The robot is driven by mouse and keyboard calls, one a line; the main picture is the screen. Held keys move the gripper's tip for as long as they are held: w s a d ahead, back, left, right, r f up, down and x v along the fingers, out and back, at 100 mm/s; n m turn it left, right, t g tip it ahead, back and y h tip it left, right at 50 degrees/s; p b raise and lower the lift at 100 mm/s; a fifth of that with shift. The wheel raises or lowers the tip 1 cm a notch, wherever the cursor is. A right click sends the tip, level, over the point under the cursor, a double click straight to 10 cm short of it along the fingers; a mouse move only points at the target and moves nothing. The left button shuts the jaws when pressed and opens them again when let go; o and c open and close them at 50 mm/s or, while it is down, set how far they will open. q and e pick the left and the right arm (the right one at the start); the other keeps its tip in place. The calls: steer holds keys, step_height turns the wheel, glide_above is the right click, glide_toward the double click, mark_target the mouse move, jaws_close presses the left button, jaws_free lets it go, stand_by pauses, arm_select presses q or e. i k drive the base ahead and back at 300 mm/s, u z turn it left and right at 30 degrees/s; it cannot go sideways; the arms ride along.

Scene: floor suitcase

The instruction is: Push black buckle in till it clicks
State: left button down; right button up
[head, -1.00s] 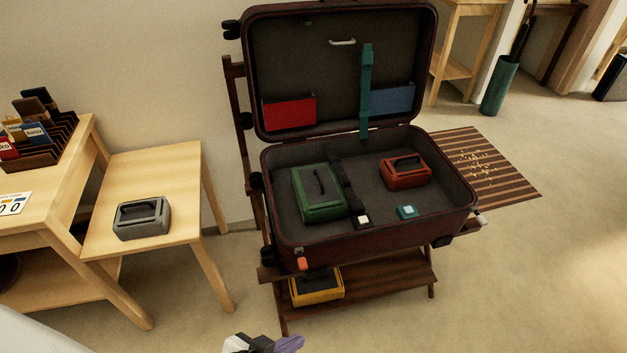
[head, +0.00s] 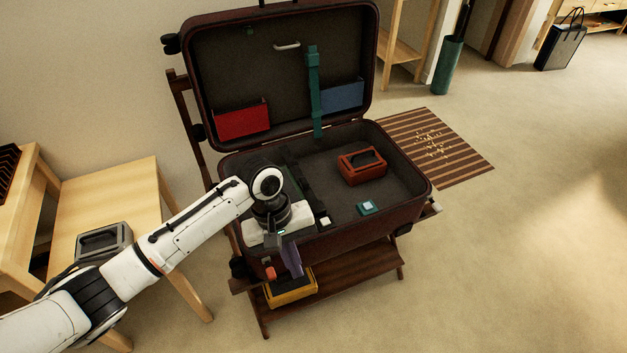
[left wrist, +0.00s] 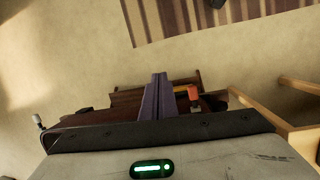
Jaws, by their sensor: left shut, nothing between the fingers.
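The open suitcase (head: 405,207) rests on a dark wooden rack. Inside it, a black strap (head: 304,186) runs down the floor of the case to a black buckle with a white square button (head: 325,221) near the front wall. I cannot tell how far the buckle's parts are joined. My left gripper (head: 293,262) is shut and empty, its purple fingers hanging just outside the suitcase's front wall, left of the buckle and apart from it. The shut fingers also show in the left wrist view (left wrist: 158,97); the buckle does not. My right gripper is out of view.
A teal buckle piece (head: 368,207) and a red case (head: 361,166) lie inside the suitcase. My left arm hides most of the green case. A yellow box (head: 291,288) sits on the rack's lower shelf. Floor right is clear.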

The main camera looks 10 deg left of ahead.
mark_target(319, 209)
steer(key=i, duration=0.9)
